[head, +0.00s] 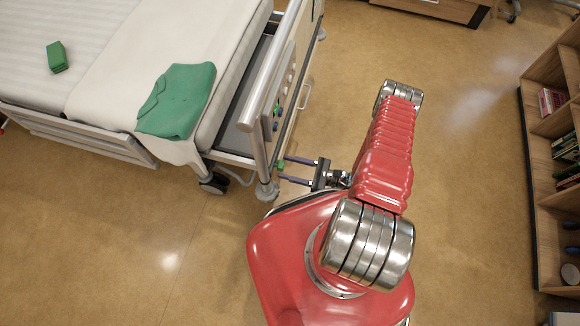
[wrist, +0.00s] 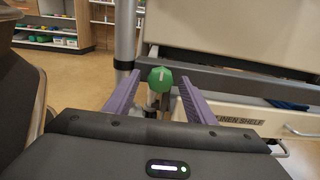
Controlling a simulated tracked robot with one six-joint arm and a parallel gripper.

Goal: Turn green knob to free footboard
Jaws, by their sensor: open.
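The green knob (wrist: 160,79) is faceted, with a pale mark near its top. In the wrist view it sits between the two purple fingers of my open gripper (wrist: 158,90), with a gap on each side. In the head view the knob (head: 281,165) is a small green spot at the lower corner of the bed end, near the fingertips of my gripper (head: 282,170). The footboard (head: 270,85) stands upright at the bed's end. I cannot tell exactly how deep the knob lies between the fingers.
A bed with a folded green garment (head: 178,100) and a green box (head: 57,57) is at the upper left. A wooden bookshelf (head: 545,150) stands at the right. Open floor lies between.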

